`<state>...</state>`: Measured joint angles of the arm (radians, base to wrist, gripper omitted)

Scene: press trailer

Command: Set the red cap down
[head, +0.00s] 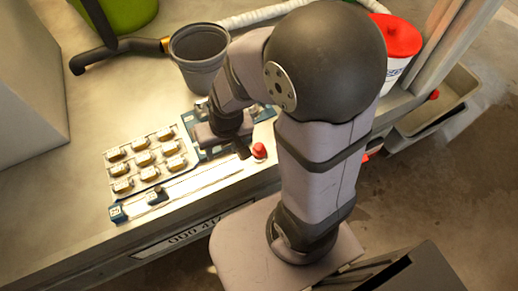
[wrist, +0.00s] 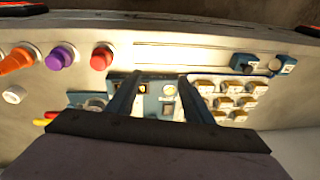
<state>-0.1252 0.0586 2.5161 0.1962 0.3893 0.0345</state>
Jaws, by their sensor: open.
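The red cap (head: 259,150) stands on the bench close to its front edge, just right of my gripper (head: 243,152) in the head view. In the wrist view the red cap (wrist: 101,58) is left of my gripper (wrist: 156,76), apart from both fingers. My gripper's two dark fingers are spread with nothing between them. They are over a blue panel (wrist: 152,106) that carries a small yellow-lit square and a round pale light. My arm hides part of the panel in the head view.
A purple cap (wrist: 60,57) and an orange cap (wrist: 17,60) stand in a row left of the red cap. A block of several tan keys (head: 146,160) and a long slider strip (head: 195,182) lie nearby. A grey bucket (head: 199,57) stands behind.

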